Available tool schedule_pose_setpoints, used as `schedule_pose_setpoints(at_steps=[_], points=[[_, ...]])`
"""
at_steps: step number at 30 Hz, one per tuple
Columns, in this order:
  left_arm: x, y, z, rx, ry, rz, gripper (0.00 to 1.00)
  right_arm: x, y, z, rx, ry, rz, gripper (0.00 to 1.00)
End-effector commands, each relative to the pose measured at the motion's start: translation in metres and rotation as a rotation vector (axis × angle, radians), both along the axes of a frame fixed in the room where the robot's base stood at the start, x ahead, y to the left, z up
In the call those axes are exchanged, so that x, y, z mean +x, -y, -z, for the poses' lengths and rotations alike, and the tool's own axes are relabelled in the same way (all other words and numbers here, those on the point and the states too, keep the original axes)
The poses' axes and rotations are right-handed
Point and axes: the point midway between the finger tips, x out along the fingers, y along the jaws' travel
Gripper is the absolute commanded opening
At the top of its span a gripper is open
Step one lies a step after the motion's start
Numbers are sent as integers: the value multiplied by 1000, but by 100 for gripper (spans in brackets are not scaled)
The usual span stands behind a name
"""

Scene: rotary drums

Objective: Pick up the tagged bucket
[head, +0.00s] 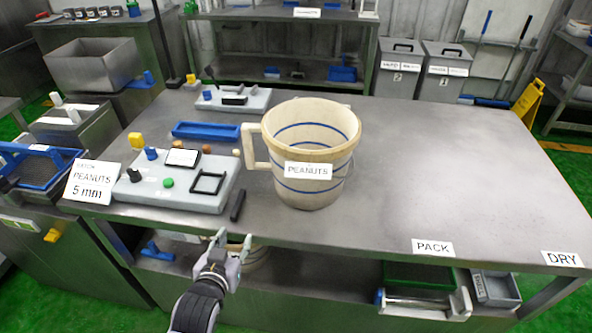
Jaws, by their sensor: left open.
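The tagged bucket (311,155) is cream with blue rings and stands upright on the metal table (430,170). A white tag reading PEANUTS is on its front, and its handle (251,150) points left. The inside I can see looks empty. My left gripper (232,240) is open and empty, in front of the table's front edge, below and to the left of the bucket. It is apart from the bucket. My right gripper is not in view.
Left of the bucket lie a grey board (178,188) with small items, a blue tray (206,131) and a black bar (238,205). A sign reading PEANUTS 5 mm (92,182) stands at the left corner. The table's right side is clear except PACK (433,247) and DRY (562,259) labels.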

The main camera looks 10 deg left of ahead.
Motion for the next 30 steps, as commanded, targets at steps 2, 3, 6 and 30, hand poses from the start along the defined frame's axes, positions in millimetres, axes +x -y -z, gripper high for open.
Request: schedule_pose_setpoints(at_steps=[2, 3, 6, 30], points=[[12, 0, -22, -7, 84, -7, 42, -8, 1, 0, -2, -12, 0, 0], [17, 0, -33, -10, 124, -11, 42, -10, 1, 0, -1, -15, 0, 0], [28, 1, -61, -15, 230, -16, 42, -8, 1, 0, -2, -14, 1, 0], [149, -1, -114, -22, 416, -20, 42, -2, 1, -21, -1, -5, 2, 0]])
